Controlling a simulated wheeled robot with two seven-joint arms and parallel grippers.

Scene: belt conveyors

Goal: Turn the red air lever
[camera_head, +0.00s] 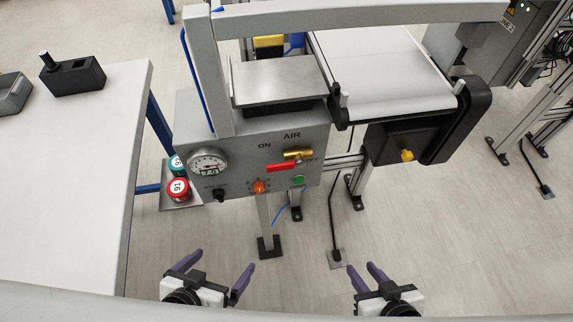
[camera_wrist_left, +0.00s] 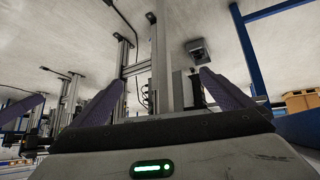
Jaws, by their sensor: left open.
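The red air lever (camera_head: 281,168) sits on the front of a grey control panel (camera_head: 240,148), under the word AIR, attached by a brass valve (camera_head: 298,154). It lies roughly level, its red handle pointing left. My left gripper (camera_head: 215,268) is open and empty, below and in front of the panel, well apart from the lever. Its two purple fingers also show in the left wrist view (camera_wrist_left: 160,98), spread wide, with no lever visible there. My right gripper (camera_head: 362,268) is to the right, below the panel, with its fingers apart and nothing between them.
The panel also bears a gauge (camera_head: 207,164), a black knob (camera_head: 220,195), an orange knob (camera_head: 260,187) and a green button (camera_head: 298,180). A white table (camera_head: 75,180) stands at left. A belt conveyor (camera_head: 385,70) stands behind. Floor between grippers and panel is mostly clear, with a post (camera_head: 266,225).

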